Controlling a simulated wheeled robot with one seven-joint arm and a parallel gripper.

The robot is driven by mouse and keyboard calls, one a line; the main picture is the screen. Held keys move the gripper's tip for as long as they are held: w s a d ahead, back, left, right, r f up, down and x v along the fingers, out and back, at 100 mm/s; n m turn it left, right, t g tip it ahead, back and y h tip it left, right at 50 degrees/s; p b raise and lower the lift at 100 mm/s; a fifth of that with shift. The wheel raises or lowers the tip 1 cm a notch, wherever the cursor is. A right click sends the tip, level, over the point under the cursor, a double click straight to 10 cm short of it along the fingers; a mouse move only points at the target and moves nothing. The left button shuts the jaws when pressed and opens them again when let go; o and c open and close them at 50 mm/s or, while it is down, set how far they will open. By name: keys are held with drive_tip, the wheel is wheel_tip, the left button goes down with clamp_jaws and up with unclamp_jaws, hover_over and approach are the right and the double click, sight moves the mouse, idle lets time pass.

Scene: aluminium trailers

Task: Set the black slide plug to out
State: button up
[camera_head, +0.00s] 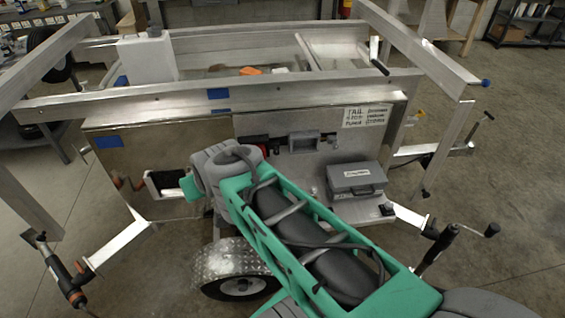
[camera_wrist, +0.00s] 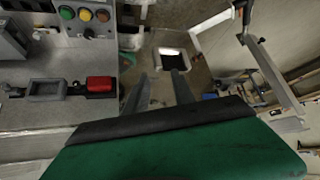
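In the wrist view, a dark slide-like fitting (camera_wrist: 46,89) is mounted on the grey metal panel at the left, with a black knob at its left end and a red block (camera_wrist: 100,85) at its right. I cannot tell for sure that this is the black slide plug, or its setting. In the head view, a small red and black fitting (camera_head: 258,142) shows on the trailer's side panel. My gripper (camera_wrist: 160,88) shows two parallel fingers with a clear gap, empty, to the right of the red block. In the head view my arm hides the fingertips.
Yellow, orange and green round buttons (camera_wrist: 85,15) sit on a box above the fitting in the wrist view. In the head view, a grey case (camera_head: 356,178) rests on a ledge beside my arm. A trailer wheel (camera_head: 240,285) and metal side arms stand nearby.

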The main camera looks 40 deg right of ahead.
drive_tip(key=w+d+f+m+t+h+b, duration=0.2)
drive_tip(key=w+d+f+b, duration=0.15)
drive_tip(key=d+f, duration=0.25)
drive_tip(key=w+d+f+m+t+h+b, duration=0.1)
drive_tip(key=w+d+f+t+b, duration=0.1)
drive_tip(key=d+f+b, duration=0.4)
drive_tip(key=m+t+h+b, duration=0.3)
drive_tip(key=m+h+b, duration=0.15)
drive_tip(key=h, duration=0.25)
approach(276, 153)
drive_tip(key=d, duration=0.1)
drive_tip(key=x, duration=0.8)
drive_tip(key=shift+w+a+b, duration=0.1)
drive_tip(key=shift+a+b, duration=0.15)
drive_tip(key=shift+b, duration=0.1)
drive_tip(key=shift+c, duration=0.5)
clamp_jaws()
